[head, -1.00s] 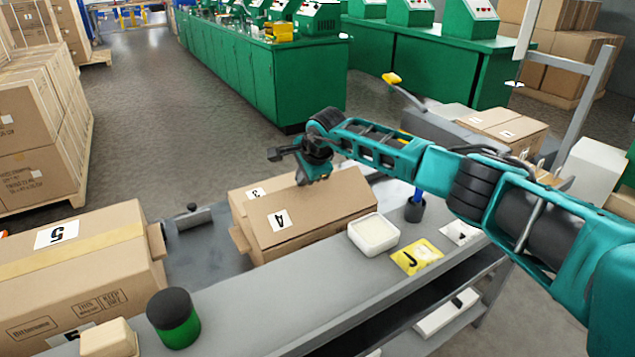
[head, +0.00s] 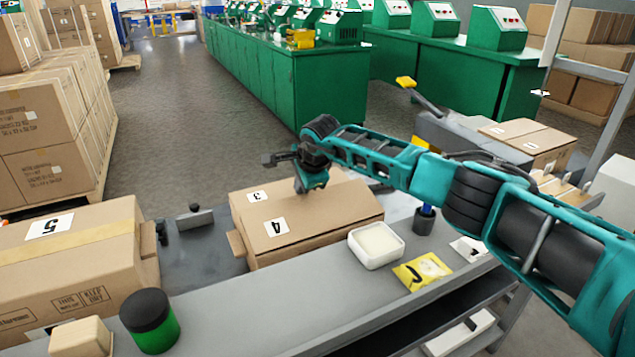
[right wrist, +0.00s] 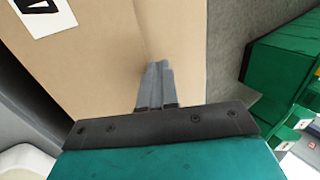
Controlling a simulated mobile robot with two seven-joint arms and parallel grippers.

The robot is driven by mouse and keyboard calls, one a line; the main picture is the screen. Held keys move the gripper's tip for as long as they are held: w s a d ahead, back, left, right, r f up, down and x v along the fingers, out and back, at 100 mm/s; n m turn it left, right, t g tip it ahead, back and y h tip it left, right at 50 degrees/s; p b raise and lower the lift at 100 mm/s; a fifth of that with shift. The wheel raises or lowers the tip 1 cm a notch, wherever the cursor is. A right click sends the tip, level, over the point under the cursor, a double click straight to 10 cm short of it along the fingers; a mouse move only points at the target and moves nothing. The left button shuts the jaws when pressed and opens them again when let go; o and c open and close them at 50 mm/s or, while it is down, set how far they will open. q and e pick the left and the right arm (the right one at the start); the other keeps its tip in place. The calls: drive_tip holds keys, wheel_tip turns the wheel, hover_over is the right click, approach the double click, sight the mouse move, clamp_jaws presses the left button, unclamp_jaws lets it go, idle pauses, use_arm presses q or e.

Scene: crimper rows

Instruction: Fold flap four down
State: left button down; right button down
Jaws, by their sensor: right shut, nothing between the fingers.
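The carton (head: 340,236) stands on the grey bench with its top flaps folded inward. Flap four (head: 325,215), with a white "4" label, is the near top flap and lies down, close to level with flap three. Flap three (head: 240,203), labelled "3", is the far one, partly hidden by my gripper. My right gripper (head: 312,186) is shut and empty, pointing down at the top near the seam. In the right wrist view its closed fingers (right wrist: 156,75) are over the cardboard, with flap four's label (right wrist: 42,12) at top left. Whether the tips touch is unclear. My left gripper is out of view.
A taped carton (head: 80,255) labelled "5" stands at left. A green jar with a black lid (head: 150,320), a white tub (head: 376,245), a yellow card (head: 422,271) and a dark cup (head: 424,221) line the near ledge. Green machine cabinets stand behind.

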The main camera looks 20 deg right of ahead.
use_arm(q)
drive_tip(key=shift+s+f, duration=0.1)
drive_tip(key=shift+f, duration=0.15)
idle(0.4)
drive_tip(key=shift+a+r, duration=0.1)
